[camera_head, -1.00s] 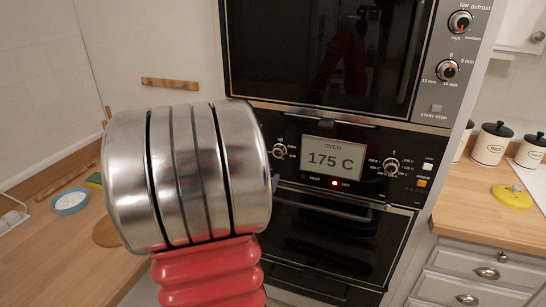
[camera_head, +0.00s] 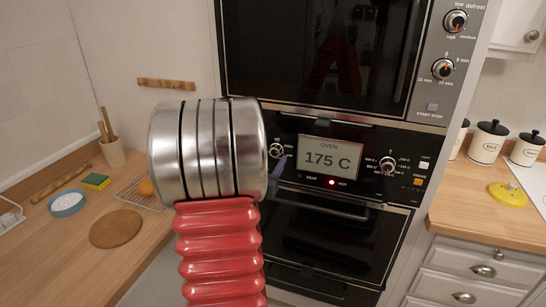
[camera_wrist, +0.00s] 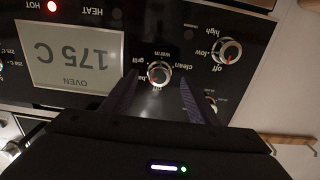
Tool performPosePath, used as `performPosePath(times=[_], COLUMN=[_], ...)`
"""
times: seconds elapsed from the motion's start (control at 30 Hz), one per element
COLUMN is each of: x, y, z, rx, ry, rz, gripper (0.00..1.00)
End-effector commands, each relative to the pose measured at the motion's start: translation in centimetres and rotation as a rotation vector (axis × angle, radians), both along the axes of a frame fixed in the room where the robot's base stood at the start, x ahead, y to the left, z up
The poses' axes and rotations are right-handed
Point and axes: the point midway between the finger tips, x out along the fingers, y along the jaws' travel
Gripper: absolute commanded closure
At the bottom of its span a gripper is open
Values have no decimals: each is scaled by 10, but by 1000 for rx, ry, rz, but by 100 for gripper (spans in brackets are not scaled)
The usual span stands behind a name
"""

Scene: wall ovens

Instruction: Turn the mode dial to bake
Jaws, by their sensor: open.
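The mode dial (camera_wrist: 159,73) is a round silver knob on the black oven panel, seen upside down in the wrist view. Labels around it read off, grill, warm and clean, with bake partly hidden by a finger. A red mark shows on the knob's lower left; its exact setting is hard to tell. It also shows in the head view (camera_head: 277,150), just right of my silver wrist. My gripper (camera_wrist: 158,98) is open, its two dark purple fingers on either side of the dial, with no clear contact.
The oven display (camera_head: 331,153) reads 175 C, with a lit red HOT light. A high/low/off dial (camera_wrist: 227,50) sits close by in the wrist view. Another dial (camera_head: 388,165) is right of the display. The oven handle (camera_head: 322,206) protrudes below the panel.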

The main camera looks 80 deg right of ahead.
Motion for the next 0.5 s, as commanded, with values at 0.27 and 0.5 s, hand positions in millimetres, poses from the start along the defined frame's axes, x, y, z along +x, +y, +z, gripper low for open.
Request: performPosePath(times=[0.27, 0.5], x=[-3, -4], y=[-30, -34], z=[0, 0], rx=[0, 0], ry=[0, 0], rz=[-1, -1], gripper=[46, 46])
